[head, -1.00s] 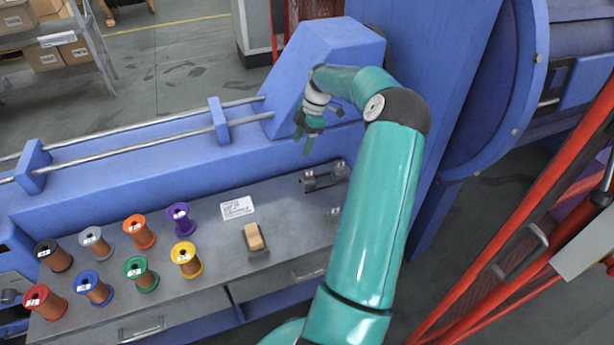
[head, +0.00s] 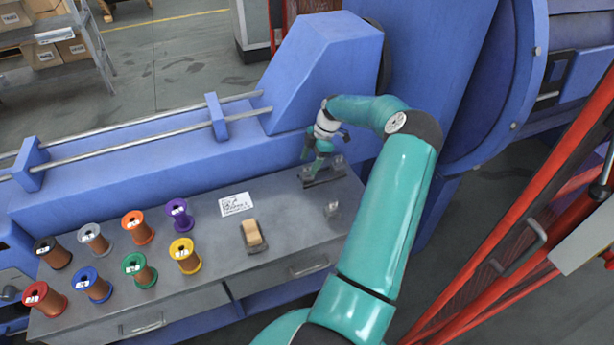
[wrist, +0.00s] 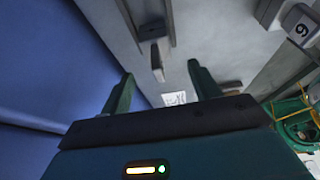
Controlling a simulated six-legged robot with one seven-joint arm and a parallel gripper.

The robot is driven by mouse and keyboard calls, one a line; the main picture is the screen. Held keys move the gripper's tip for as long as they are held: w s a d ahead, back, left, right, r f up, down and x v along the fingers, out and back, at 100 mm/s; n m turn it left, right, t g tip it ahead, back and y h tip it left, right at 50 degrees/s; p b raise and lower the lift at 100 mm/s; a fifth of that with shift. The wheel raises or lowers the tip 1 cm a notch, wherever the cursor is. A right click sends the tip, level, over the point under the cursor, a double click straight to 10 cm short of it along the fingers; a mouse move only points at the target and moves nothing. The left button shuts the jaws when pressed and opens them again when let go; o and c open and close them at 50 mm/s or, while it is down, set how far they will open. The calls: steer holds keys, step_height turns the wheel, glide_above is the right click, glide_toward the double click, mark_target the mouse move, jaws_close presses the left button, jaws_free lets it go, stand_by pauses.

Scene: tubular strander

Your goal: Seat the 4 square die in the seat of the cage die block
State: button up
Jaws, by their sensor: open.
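The cage die block (head: 325,179), a grey metal base with uprights, stands at the back right of the bench. It also seems to show in the wrist view (wrist: 157,62). My gripper (head: 311,165) is low over or beside the block, its fingers pointing down; I cannot tell whether it touches. In the wrist view its two fingers (wrist: 162,86) are apart with nothing held between them. A small grey piece (head: 333,209) stands in front of the block. I cannot read a 4 on any die.
A tan block on a dark holder (head: 254,235) and a white label (head: 236,204) lie left of the die block. Several wire spools (head: 133,265) fill the bench's left. The blue machine body (head: 150,175) rises behind. Red bars (head: 540,215) stand at right.

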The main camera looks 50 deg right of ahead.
mark_target(306, 165)
steer(key=x, duration=0.4)
steer(key=shift+w+a+f, duration=0.1)
steer(key=shift+w+f, duration=0.05)
steer(key=shift+w, duration=0.05)
jaws_close()
steer(key=shift+r, duration=0.65)
step_height(306, 165, up, 2)
steer(key=shift+r, duration=0.1)
steer(key=s+a+r, duration=0.8)
steer(key=a+r, duration=0.1)
steer(key=a, duration=0.2)
steer(key=shift+a+r, duration=0.3)
steer(key=shift+a, duration=0.1)
